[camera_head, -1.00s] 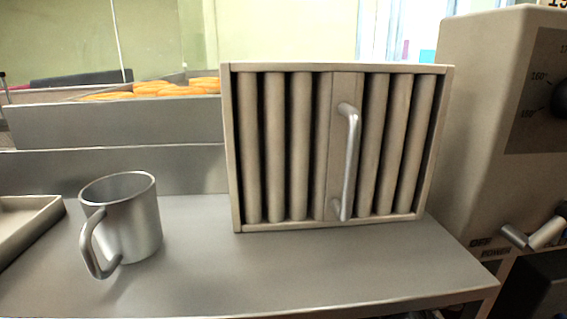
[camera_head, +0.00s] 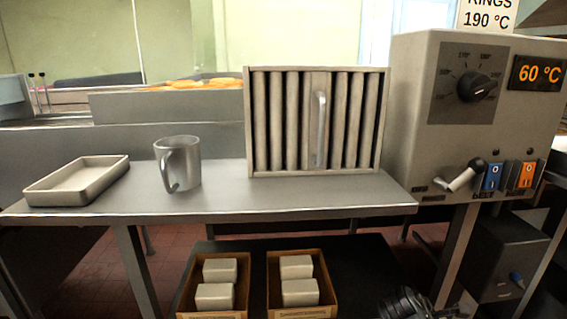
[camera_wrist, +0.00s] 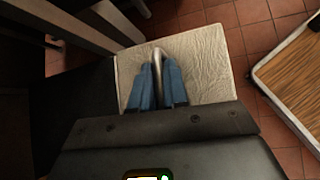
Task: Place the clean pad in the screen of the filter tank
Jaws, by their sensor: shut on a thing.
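In the wrist view, my gripper (camera_wrist: 157,88) has its blue fingers closed around a curved metal handle. The handle stands on a pale, wrinkled, square pad (camera_wrist: 208,65), whose near part is hidden by the fingers and gripper body. I cannot tell from its look alone that it is the clean one. A dark grey box (camera_head: 503,255) with a blue knob stands under the control panel at the right; I cannot tell if it is the filter tank. No screen opening is clearly visible.
A slatted metal frame with a handle (camera_head: 318,120), a mug (camera_head: 177,163) and a shallow tray (camera_head: 78,187) stand on the steel table (camera_head: 250,200). Two cardboard boxes (camera_head: 188,292) of pale blocks sit below. A wood-topped surface (camera_wrist: 297,75) is at right in the wrist view.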

